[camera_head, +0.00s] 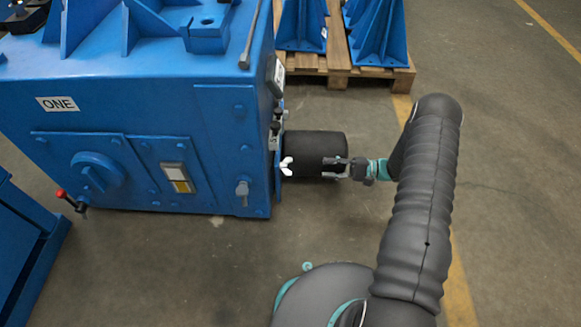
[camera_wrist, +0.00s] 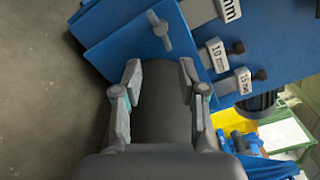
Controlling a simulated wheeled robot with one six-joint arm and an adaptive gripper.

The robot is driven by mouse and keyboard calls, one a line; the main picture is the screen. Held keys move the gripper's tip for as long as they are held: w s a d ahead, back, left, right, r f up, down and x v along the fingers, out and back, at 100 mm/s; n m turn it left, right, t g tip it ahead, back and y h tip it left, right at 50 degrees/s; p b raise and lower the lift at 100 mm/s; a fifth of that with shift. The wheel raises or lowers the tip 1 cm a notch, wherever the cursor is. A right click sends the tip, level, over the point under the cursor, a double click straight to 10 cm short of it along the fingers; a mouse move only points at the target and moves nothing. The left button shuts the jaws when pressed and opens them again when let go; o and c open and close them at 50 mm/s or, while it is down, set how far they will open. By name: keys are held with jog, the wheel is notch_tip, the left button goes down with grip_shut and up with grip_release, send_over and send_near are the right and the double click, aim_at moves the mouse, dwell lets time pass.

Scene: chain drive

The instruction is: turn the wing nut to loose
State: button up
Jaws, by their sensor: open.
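The wing nut (camera_head: 287,165) is small and pale, on the right side of the blue machine (camera_head: 120,140). In the wrist view the wing nut (camera_wrist: 160,29) is grey and sits on a blue plate (camera_wrist: 125,38), its wings running up-left to down-right. My gripper (camera_head: 328,167) is open to the right of the wing nut, with a gap between them. In the wrist view both fingers of my gripper (camera_wrist: 160,70) are spread, with the wing nut beyond the tips and nothing held.
A black cylinder (camera_head: 310,150) juts from the machine behind my gripper. Tags marked 10 mm (camera_wrist: 216,54) and 15 mm (camera_wrist: 234,86) with dark knobs lie right of the nut. A wooden pallet (camera_head: 340,72) with blue brackets stands at the back. Floor in front is clear.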

aim_at(286, 166)
jog(key=a, duration=1.3)
jog(key=shift+w, duration=0.25)
jog(key=shift+a, duration=0.1)
grip_shut()
